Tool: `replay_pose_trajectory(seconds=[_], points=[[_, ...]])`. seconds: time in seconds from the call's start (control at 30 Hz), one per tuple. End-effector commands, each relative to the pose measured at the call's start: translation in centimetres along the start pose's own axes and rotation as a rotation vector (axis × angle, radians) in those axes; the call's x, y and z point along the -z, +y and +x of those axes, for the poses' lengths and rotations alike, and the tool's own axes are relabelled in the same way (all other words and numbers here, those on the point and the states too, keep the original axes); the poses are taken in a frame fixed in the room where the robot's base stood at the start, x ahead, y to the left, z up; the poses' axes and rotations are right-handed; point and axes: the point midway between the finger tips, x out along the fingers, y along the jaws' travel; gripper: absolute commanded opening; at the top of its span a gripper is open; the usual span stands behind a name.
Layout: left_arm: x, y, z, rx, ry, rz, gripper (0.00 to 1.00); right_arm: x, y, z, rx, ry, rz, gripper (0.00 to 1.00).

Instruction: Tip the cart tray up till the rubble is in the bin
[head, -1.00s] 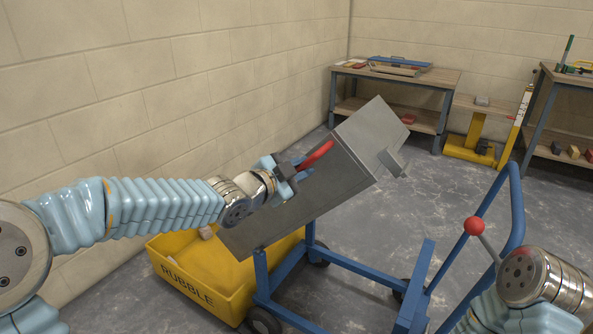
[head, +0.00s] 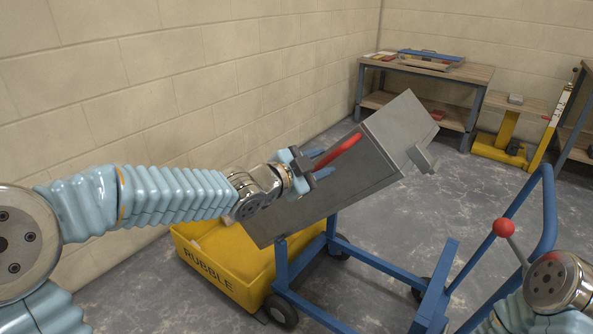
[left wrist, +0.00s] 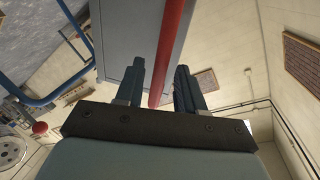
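The grey cart tray (head: 345,190) is tilted, its low end at the left over the yellow rubble bin (head: 235,285) and its far end raised. A red handle bar (head: 338,150) is on the tray's near side. My left gripper (head: 318,163) is at this bar. In the left wrist view, its two fingers (left wrist: 158,88) stand apart on either side of the red bar (left wrist: 172,50), with gaps visible. A pale lump (head: 228,220) shows at the bin's edge, partly behind my left arm. The tray's inside is hidden. My right wrist is at the lower right; its gripper is not visible.
The blue cart frame (head: 375,262) with wheels stands beside the bin. Its push handle (head: 549,215) rises at the right, near a lever with a red knob (head: 503,228). A workbench (head: 425,90) stands at the back. A block wall is close on the left.

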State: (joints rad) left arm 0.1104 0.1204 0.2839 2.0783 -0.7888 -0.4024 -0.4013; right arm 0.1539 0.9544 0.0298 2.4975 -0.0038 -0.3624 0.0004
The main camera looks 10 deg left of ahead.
Motion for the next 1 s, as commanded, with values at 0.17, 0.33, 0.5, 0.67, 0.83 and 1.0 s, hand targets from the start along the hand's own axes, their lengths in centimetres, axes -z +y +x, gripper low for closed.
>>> replay_pose_trajectory(seconds=[0.17, 0.33, 0.5, 0.67, 0.83, 1.0], points=[[0.2, -0.3, -4.6, 0.004, -0.002, 0.004, 0.38, 0.0, -0.3, -0.7, 0.001, 0.000, -0.001, 0.38], [0.2, -0.2, -8.4, 0.003, 0.000, 0.002, 0.38, 0.0, -0.5, -1.2, 0.001, -0.001, -0.002, 0.38], [0.1, -0.1, -10.6, 0.002, 0.001, 0.001, 0.38, 0.0, -0.7, -1.6, 0.002, -0.002, -0.002, 0.38], [0.0, 0.0, -11.2, -0.001, 0.001, -0.001, 0.38, 0.0, -0.7, -1.6, 0.002, -0.002, -0.003, 0.38], [0.0, 0.0, -11.2, -0.001, 0.001, -0.001, 0.38, 0.0, -0.7, -1.6, 0.002, -0.002, -0.002, 0.38], [0.0, 0.0, -11.2, -0.001, 0.000, -0.001, 0.38, 0.0, -0.7, -1.6, 0.002, -0.002, -0.003, 0.38]])
